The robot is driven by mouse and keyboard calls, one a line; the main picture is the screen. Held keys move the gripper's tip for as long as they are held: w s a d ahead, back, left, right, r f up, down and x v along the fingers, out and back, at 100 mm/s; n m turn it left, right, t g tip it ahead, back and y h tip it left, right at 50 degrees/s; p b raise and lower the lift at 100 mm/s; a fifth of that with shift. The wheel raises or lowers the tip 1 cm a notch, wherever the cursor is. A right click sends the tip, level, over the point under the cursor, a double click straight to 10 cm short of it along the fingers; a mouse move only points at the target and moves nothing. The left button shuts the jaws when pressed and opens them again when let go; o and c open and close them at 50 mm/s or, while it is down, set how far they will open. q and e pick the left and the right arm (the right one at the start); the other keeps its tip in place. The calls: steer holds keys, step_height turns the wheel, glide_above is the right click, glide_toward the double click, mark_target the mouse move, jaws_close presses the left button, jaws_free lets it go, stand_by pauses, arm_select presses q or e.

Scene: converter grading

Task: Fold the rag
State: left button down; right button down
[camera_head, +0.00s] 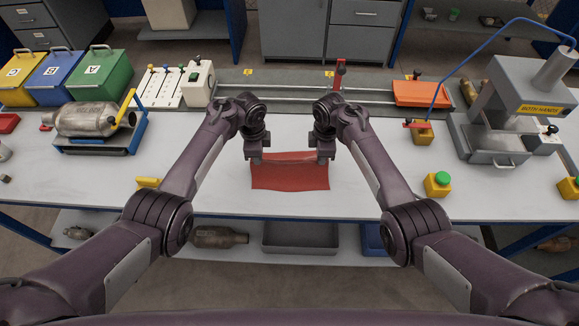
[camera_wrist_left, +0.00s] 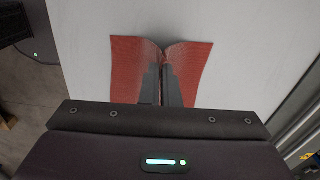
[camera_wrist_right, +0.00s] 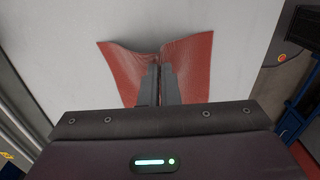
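The red rag (camera_head: 290,177) lies on the white table in front of me, with its far edge pulled up a little at both corners. My left gripper (camera_head: 256,160) is at the rag's far left corner. In the left wrist view its fingers (camera_wrist_left: 162,80) are close together with the rag (camera_wrist_left: 195,60) pinched up between them. My right gripper (camera_head: 325,158) is at the far right corner. In the right wrist view its fingers (camera_wrist_right: 160,80) are also close together on a raised fold of the rag (camera_wrist_right: 195,65).
A grey rail fixture with an orange tray (camera_head: 422,94) runs behind the rag. A grey press (camera_head: 500,110) and yellow button boxes (camera_head: 437,185) stand to the right. A metal converter (camera_head: 88,119) sits on a blue stand at left, near coloured bins (camera_head: 102,72). The table around the rag is clear.

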stand_by(0.3)
